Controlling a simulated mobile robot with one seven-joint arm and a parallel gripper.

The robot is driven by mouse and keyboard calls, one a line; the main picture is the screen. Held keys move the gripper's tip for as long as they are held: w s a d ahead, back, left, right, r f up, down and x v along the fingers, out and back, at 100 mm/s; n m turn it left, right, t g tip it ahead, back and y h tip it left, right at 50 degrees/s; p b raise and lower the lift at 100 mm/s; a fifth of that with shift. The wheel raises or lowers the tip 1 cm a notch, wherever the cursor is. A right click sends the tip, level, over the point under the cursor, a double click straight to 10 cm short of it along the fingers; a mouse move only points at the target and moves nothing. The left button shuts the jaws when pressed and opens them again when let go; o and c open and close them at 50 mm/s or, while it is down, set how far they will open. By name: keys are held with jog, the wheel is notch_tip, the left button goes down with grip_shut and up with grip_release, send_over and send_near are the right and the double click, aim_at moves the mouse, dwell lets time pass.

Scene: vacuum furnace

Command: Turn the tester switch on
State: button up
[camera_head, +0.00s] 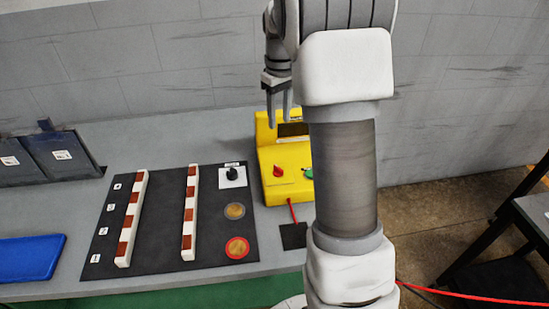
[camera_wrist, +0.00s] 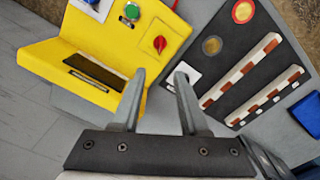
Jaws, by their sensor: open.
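A yellow tester box (camera_head: 268,133) stands on the bench, partly hidden by my arm in the head view. It has a red rotary switch (camera_head: 278,170) and a green button (camera_head: 308,173) on its sloped face. In the wrist view the red switch (camera_wrist: 160,43) lies beyond the fingertips, near the box's edge, and the green button (camera_wrist: 132,10) is further up. My gripper (camera_head: 279,118) points down, open and empty, above and behind the red switch in the picture; no contact shows. In the wrist view its two fingers (camera_wrist: 160,74) are apart.
A black board (camera_head: 160,225) lies left of the tester, with two striped bars, two round discs and a black knob (camera_head: 232,173) on a white plate. A blue tray (camera_head: 28,258) and dark bins (camera_head: 60,153) are further left. A grey wall (camera_head: 150,60) stands behind the bench.

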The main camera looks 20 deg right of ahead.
aim_at(279, 167)
notch_tip(279, 167, down, 17)
jog(key=shift+f, duration=0.1)
dwell(0.3)
grip_shut()
dwell(0.3)
